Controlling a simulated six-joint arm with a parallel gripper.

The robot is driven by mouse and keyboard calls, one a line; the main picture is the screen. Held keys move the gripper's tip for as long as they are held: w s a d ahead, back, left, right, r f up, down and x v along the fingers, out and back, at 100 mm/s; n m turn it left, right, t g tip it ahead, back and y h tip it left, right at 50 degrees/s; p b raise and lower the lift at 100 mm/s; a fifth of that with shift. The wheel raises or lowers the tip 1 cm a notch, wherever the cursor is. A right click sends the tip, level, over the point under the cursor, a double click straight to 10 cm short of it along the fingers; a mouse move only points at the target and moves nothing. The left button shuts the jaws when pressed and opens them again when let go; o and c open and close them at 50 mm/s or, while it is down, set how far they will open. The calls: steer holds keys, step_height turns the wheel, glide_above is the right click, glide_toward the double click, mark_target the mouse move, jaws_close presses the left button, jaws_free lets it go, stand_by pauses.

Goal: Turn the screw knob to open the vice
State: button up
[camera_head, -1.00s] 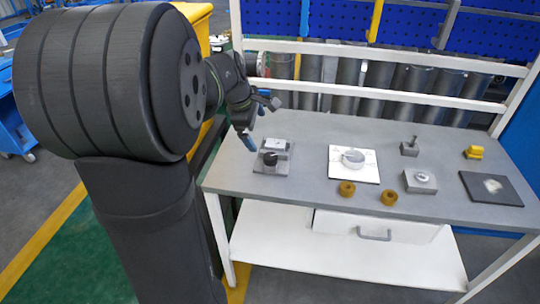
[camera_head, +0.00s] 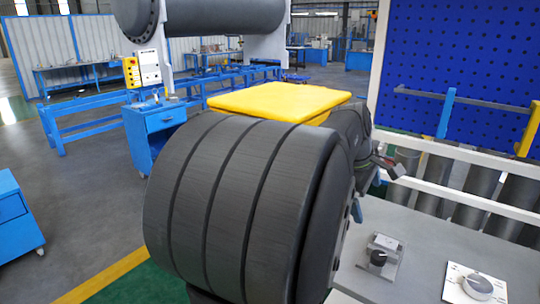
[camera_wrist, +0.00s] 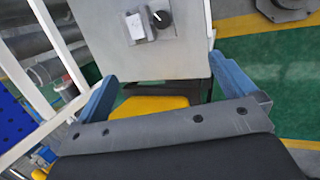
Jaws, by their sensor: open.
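The vice (camera_head: 386,246) is a small pale metal block on a grey plate on the table, at the lower right of the head view. Its dark round screw knob (camera_head: 378,258) faces up with a light pointer mark. The wrist view shows the vice (camera_wrist: 135,27) and the knob (camera_wrist: 162,19) at the top, beyond my fingertips. My gripper (camera_wrist: 163,68) has its two blue fingers spread wide with nothing between them. It is apart from the knob. In the head view, a blue finger shows beside my arm, behind and left of the vice; the rest is largely hidden.
The grey tabletop (camera_head: 425,235) is bare around the vice. A white rack frame and blue pegboard (camera_head: 455,60) stand behind. A yellow-topped bin (camera_head: 280,100) stands behind my arm.

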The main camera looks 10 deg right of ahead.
steer(key=c, duration=0.8)
steer(key=shift+o, duration=0.2)
steer(key=m+g+y, duration=0.1)
steer(key=m+y, duration=0.3)
steer(key=m, duration=2.8)
glide_above(379, 255)
step_height(379, 255, down, 6)
step_height(379, 255, down, 17)
steer(key=shift+d+f, duration=0.1)
steer(key=shift+f, duration=0.1)
steer(key=shift+c, duration=0.2)
steer(key=c, duration=0.9)
